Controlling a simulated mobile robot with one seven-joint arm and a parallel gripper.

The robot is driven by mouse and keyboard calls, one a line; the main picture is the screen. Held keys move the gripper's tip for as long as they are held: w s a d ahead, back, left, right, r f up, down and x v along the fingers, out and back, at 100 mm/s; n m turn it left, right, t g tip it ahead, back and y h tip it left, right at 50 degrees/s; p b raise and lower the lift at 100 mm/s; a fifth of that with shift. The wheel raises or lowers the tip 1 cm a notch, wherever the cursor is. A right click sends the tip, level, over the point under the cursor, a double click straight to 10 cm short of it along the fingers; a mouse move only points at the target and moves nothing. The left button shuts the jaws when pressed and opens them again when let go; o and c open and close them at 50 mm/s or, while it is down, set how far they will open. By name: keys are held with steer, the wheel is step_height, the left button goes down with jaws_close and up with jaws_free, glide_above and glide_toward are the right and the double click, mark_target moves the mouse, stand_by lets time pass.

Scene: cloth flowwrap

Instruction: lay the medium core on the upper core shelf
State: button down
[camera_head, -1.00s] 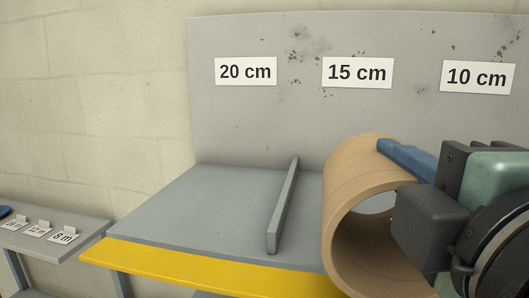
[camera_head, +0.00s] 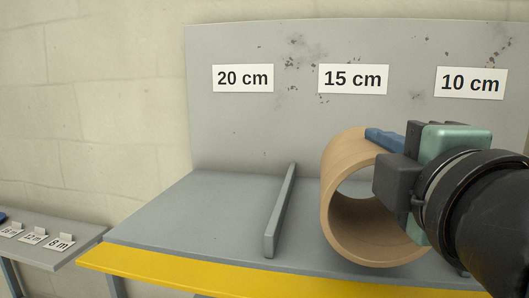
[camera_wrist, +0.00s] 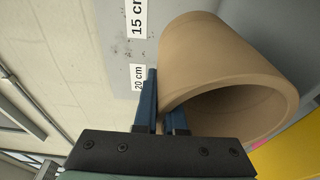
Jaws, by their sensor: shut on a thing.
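The core (camera_head: 345,165) is a thick tan tube, lying on its side with its open end toward the head camera. It is at the shelf (camera_head: 200,215), right of the grey divider (camera_head: 280,212) and below the "15 cm" label (camera_head: 353,79). I cannot tell whether its underside touches the shelf. My gripper (camera_head: 385,140) comes from the right, its blue fingers at the core's upper wall. In the wrist view the core (camera_wrist: 215,55) fills the upper right, with the fingers (camera_wrist: 160,105) pinching its near rim. The inner finger is partly hidden.
The grey back board (camera_head: 300,135) also carries "20 cm" (camera_head: 243,78) and "10 cm" (camera_head: 470,82) labels. The section left of the divider is empty. A yellow strip (camera_head: 170,268) edges the shelf front. A lower side table (camera_head: 75,245) with small label cards stands at the left.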

steer(key=w, duration=0.2)
steer(key=w+d, duration=0.1)
steer(key=w, duration=0.3)
steer(key=shift+w+d+f+b, duration=0.1)
steer(key=shift+d+f+b, duration=0.25)
steer(key=shift+d+f, duration=0.05)
steer(key=shift+f+b, duration=0.6)
steer(key=shift+f, duration=0.05)
steer(key=shift+f+b, duration=0.6)
steer(key=shift+f, duration=0.1)
steer(key=c, duration=0.9)
jaws_free()
steer(key=s, duration=0.8)
steer(key=s+a, duration=0.1)
steer(key=s, duration=0.4)
